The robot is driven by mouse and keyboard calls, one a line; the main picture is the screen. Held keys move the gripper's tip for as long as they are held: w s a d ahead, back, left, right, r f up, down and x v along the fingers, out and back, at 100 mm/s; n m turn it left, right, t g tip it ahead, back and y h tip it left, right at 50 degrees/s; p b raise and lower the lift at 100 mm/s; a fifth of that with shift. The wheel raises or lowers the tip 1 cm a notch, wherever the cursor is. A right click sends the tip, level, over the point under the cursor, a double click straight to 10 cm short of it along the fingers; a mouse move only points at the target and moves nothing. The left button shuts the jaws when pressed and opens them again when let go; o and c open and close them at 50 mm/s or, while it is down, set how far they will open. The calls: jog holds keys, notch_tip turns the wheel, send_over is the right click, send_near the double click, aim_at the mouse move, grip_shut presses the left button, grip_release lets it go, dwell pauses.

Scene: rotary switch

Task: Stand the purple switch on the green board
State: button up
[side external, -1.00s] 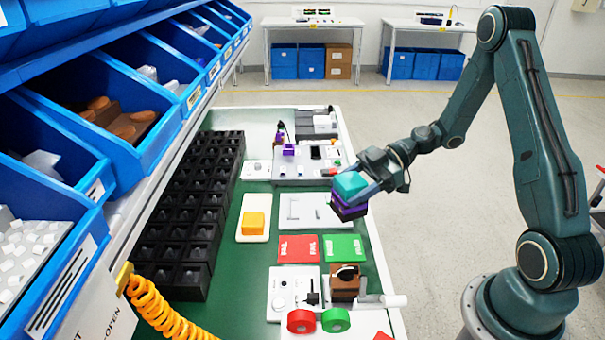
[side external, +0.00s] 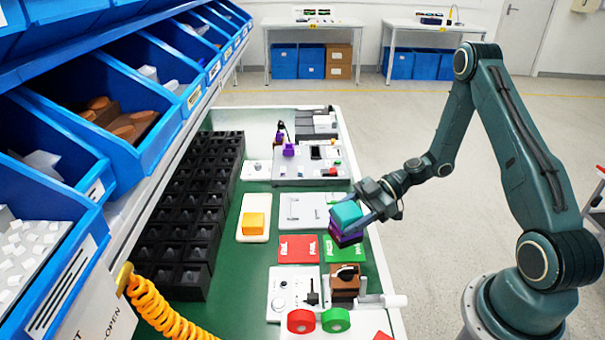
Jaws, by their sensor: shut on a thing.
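The purple switch (side external: 345,233) has a teal block-shaped top and a purple lower part. My gripper (side external: 357,212) is shut on it from the right side and holds it roughly upright, slightly tilted. The green board (side external: 345,255) is a flat square plate on the table, right of a matching red board. The switch overlaps the far part of the green board in the picture. I cannot tell how much gap there is between them. The switch's underside is hidden.
The red board (side external: 299,249) lies left of the green one. A brown block with a black knob (side external: 345,278) stands just in front. A white plate (side external: 304,208) lies behind, and an orange block (side external: 253,222) sits further left. Black bins (side external: 190,215) line the left.

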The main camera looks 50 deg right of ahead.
aim_at(334, 235)
jog(key=shift+f, duration=1.7)
jog(key=shift+f, duration=0.1)
jog(key=o, duration=1.1)
jog(key=shift+c, duration=0.2)
jog(key=shift+d, duration=0.15)
jog(key=v, duration=1.1)
jog(key=shift+d+r, duration=0.25)
jog(key=shift+s+r, duration=0.1)
jog(key=shift+s, duration=0.05)
